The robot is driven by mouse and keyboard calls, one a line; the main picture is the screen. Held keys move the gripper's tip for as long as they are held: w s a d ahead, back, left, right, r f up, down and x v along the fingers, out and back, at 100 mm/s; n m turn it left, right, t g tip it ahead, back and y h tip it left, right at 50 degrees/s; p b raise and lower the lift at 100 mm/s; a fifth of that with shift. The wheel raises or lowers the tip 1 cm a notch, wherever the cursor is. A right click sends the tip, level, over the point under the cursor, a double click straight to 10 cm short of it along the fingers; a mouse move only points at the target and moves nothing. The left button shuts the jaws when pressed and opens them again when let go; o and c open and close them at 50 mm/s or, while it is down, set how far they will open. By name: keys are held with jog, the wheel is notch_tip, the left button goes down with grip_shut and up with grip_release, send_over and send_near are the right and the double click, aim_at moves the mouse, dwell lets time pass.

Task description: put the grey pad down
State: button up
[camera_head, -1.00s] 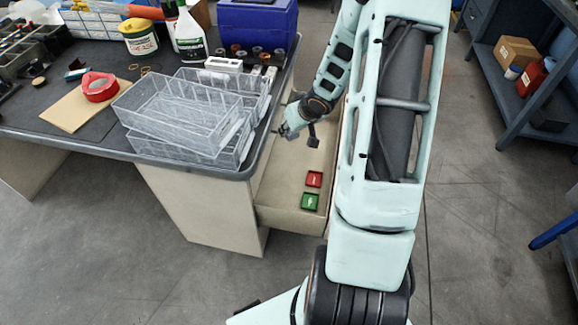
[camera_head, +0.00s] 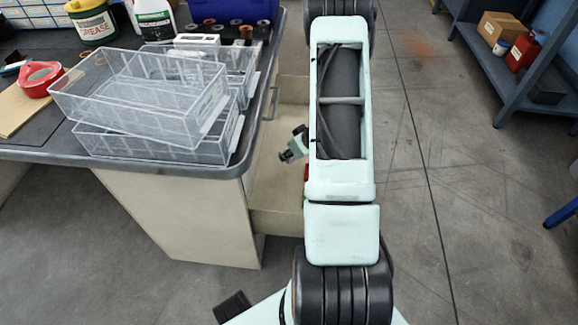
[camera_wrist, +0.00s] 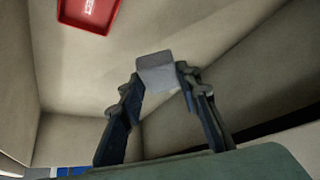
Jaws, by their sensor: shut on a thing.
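The grey pad (camera_wrist: 155,74) is a small block held between the two fingertips of my gripper (camera_wrist: 162,82) in the wrist view. My gripper is shut on it, over the inside of an open beige drawer (camera_head: 272,192). In the head view my gripper (camera_head: 290,150) shows small in the drawer, partly behind my arm. Whether the pad touches the drawer floor, I cannot tell. A red tray (camera_wrist: 88,12) lies on the drawer floor, apart from the pad. In the head view only slivers of the red tray (camera_head: 306,173) and a green tray (camera_head: 303,203) show beside my arm.
Clear plastic bins (camera_head: 150,95) are stacked at the corner of the dark-topped bench (camera_head: 45,140), left of the drawer. The drawer walls (camera_wrist: 75,75) close in around my gripper. The drawer floor between pad and red tray is bare. A blue shelf (camera_head: 505,75) stands far right.

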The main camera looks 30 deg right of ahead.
notch_tip(320, 180, down, 7)
jog(key=b, duration=0.2)
jog(key=shift+r+b, duration=0.1)
jog(key=shift+b, duration=0.25)
jog(key=shift+f, duration=0.2)
jog(key=o, duration=1)
jog(key=shift+r, duration=0.1)
jog(key=shift+r, duration=0.3)
jog(key=p+v, duration=0.4)
jog(key=v, duration=0.7)
jog(key=shift+s+r+p, duration=0.2)
jog(key=shift+r+p, duration=0.05)
jog(key=shift+p, duration=0.15)
